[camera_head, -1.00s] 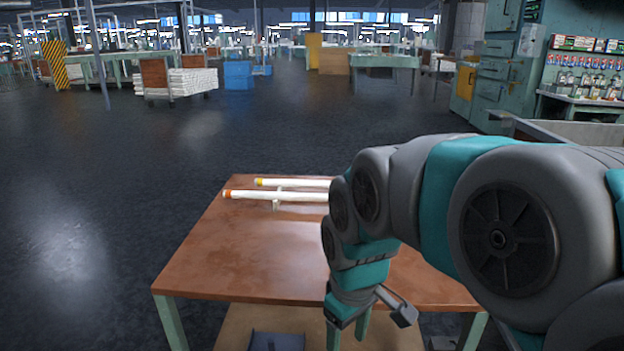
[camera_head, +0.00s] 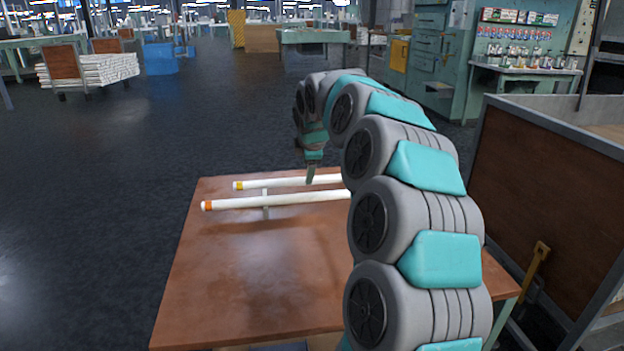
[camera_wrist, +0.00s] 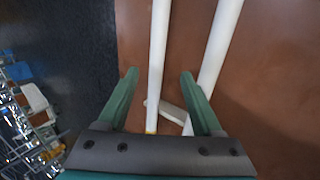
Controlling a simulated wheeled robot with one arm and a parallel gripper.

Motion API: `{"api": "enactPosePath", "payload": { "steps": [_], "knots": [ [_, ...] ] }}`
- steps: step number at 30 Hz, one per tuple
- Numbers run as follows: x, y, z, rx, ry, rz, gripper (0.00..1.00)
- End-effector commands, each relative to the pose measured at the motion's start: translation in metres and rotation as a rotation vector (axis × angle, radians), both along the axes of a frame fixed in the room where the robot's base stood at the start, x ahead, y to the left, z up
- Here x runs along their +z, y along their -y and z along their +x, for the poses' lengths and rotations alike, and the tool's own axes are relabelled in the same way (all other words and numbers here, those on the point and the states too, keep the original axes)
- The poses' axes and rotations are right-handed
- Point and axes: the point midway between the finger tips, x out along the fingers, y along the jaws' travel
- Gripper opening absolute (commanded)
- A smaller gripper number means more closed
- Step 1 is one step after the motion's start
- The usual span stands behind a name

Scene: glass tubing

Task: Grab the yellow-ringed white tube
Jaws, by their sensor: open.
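The yellow-ringed white tube (camera_head: 275,183) is the farther of two tubes, raised level on a small stand (camera_head: 266,205) above the brown table. The orange-ringed white tube (camera_head: 285,199) lies nearer and roughly parallel. My gripper (camera_head: 310,178) is open, pointing down at the yellow-ringed tube. In the wrist view my gripper (camera_wrist: 159,76) has one finger on each side of the yellow-ringed tube (camera_wrist: 157,60), with its yellow ring low by the palm. The orange-ringed tube (camera_wrist: 215,55) runs past the right finger. Fingertip height against the tube is unclear. My arm hides the tubes' right ends.
The brown table (camera_head: 250,280) is bare in front of the tubes. A large brown-sided bin (camera_head: 535,190) with a grey rim stands at the right of the table. Dark floor lies open to the left and behind.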

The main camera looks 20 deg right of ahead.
Motion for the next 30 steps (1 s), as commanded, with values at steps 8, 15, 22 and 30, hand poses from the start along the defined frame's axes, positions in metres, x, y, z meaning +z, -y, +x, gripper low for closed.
{"api": "enactPosePath", "payload": {
  "steps": [8,15,22,30],
  "knots": [
    [-0.019,0.004,0.013,-0.001,-0.005,0.002,0.67],
    [-0.04,0.012,0.032,-0.001,-0.003,0.001,0.67],
    [-0.054,0.014,0.041,-0.001,-0.002,0.002,0.67],
    [-0.053,0.014,0.04,-0.001,-0.002,0.002,0.5]
  ]
}}
